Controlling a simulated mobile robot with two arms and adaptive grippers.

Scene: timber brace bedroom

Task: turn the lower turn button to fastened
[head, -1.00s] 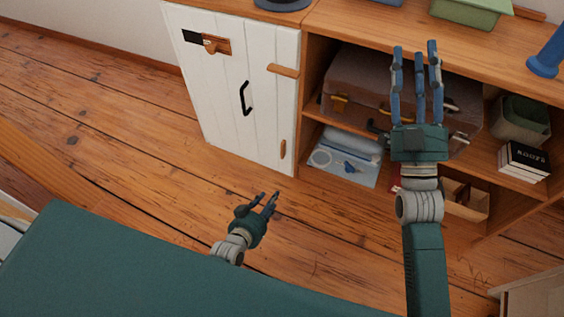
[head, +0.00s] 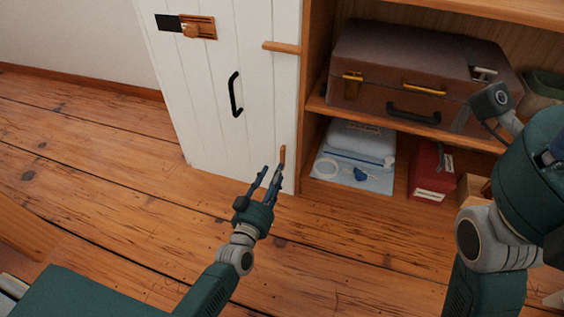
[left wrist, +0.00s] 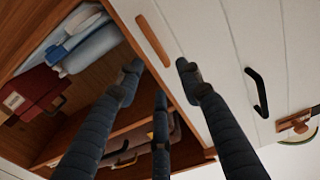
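The lower turn button (head: 282,155) is a small wooden bar standing upright near the lower right edge of the white door (head: 215,110). It also shows in the left wrist view (left wrist: 153,40), lying along the door edge. The upper turn button (head: 281,47) lies level across the door's right edge. My left gripper (head: 271,172) is open and empty, its fingers pointing up at the lower turn button; a fingertip overlaps its lower end in the head view, and I cannot tell whether they touch. My right arm (head: 500,230) is at the right; its fingers are mostly out of view.
The door has a black handle (head: 235,95) and a wooden latch (head: 190,27). Right of the door, open shelves hold a brown suitcase (head: 410,75), a blue folder (head: 352,175) and a red box (head: 431,170). Wooden floor (head: 90,180) is clear at the left.

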